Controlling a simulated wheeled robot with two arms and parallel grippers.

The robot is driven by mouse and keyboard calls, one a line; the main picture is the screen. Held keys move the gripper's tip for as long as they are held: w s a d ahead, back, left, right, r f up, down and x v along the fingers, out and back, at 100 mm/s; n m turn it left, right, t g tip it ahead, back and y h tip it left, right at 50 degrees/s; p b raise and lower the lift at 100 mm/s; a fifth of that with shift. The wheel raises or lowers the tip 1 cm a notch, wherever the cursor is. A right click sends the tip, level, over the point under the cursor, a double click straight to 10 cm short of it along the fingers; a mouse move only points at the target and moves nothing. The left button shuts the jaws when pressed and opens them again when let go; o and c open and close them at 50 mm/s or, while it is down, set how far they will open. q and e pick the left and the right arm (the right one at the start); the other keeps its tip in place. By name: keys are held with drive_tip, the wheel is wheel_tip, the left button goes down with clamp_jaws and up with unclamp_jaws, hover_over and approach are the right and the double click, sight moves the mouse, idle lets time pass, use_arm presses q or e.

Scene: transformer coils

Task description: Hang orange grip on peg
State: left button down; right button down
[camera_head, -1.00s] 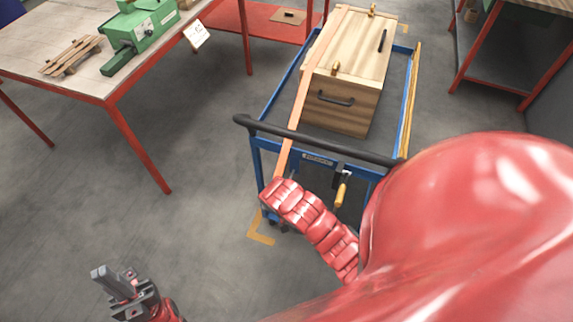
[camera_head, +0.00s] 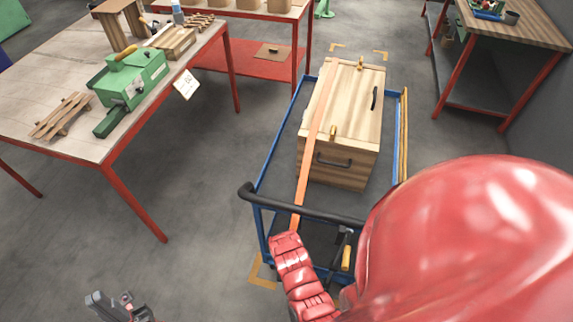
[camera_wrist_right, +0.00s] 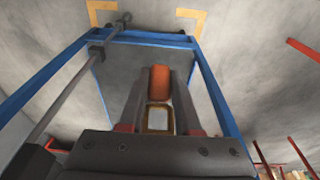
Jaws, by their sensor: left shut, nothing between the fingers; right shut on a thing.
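In the right wrist view, my right gripper (camera_wrist_right: 159,88) is shut on the orange grip (camera_wrist_right: 159,79), whose rounded end shows between the two dark fingers. A pale square with a brown rim shows just below it. In the head view, an orange-yellow handle (camera_head: 346,258) with a dark upper part shows below the cart's push bar; I cannot tell if it is the same grip. I cannot make out a peg. My left gripper (camera_head: 107,302) is shut and empty at the lower left, over the floor. My red body hides the lower right.
A blue cart (camera_head: 266,166) with a dark push bar (camera_head: 300,205) carries a wooden chest (camera_head: 338,174). A long orange-brown strip (camera_head: 315,125) runs along the chest. A table (camera_head: 88,145) with a green machine (camera_head: 137,78) stands left; a workbench (camera_head: 515,38) stands right. Floor between table and cart is clear.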

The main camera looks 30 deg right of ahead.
drive_tip(key=w+d+f+b, duration=0.1)
drive_tip(key=w+d+b, duration=0.1)
drive_tip(key=w+d, duration=0.3)
drive_tip(key=shift+d, duration=0.45)
idle(0.4)
drive_tip(key=shift+w, duration=0.1)
idle(0.5)
drive_tip(key=c, duration=0.5)
unclamp_jaws()
